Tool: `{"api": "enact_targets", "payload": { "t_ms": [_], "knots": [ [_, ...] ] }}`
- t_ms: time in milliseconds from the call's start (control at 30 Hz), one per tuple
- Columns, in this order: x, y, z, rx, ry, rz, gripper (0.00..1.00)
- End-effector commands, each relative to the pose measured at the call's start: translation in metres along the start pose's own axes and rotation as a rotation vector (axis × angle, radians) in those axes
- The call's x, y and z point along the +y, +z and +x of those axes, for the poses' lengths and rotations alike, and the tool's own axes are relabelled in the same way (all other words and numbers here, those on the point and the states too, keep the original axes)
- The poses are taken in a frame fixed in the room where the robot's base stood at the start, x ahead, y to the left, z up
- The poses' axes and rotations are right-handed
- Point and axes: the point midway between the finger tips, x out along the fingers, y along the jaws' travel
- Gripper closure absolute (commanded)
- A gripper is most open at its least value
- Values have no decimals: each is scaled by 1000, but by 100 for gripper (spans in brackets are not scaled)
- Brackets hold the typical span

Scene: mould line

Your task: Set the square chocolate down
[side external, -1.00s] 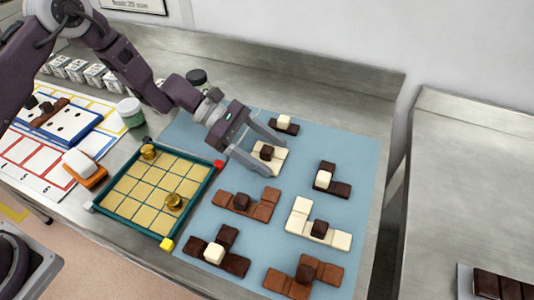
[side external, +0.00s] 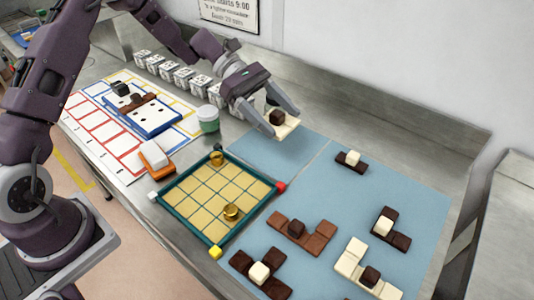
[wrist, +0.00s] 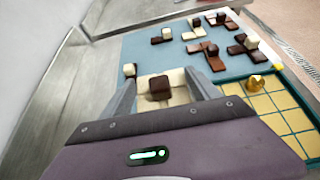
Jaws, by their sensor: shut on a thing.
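The square chocolate (side external: 288,129) is a white block with a dark brown cube knob (side external: 277,117) on top. My gripper (side external: 270,114) is shut on it and holds it over the far left part of the blue mat (side external: 262,160). It looks raised a little, about level. In the wrist view the white square (wrist: 177,97) and its dark knob (wrist: 159,86) sit between my two fingers. Its underside is hidden in both views.
Several other chocolate pieces, such as a brown one (side external: 316,237), lie on the mat. A teal-framed gold grid board (side external: 186,218) with two gold pieces stands in front. A green jar (side external: 208,120) and white cartons (side external: 183,77) are to the left.

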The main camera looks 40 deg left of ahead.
Motion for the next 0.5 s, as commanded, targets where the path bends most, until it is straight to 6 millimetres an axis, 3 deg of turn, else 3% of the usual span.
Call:
{"api": "enact_targets", "payload": {
  "t_ms": [33, 133, 300, 500],
  "knots": [
    [-1, -7, -13, 2, 3, -3, 72],
    [-5, -18, -24, 4, -2, -6, 72],
    [-7, -54, -7, 2, -7, -10, 72],
    [-7, -79, 6, 3, -6, -7, 72]
  ]
}}
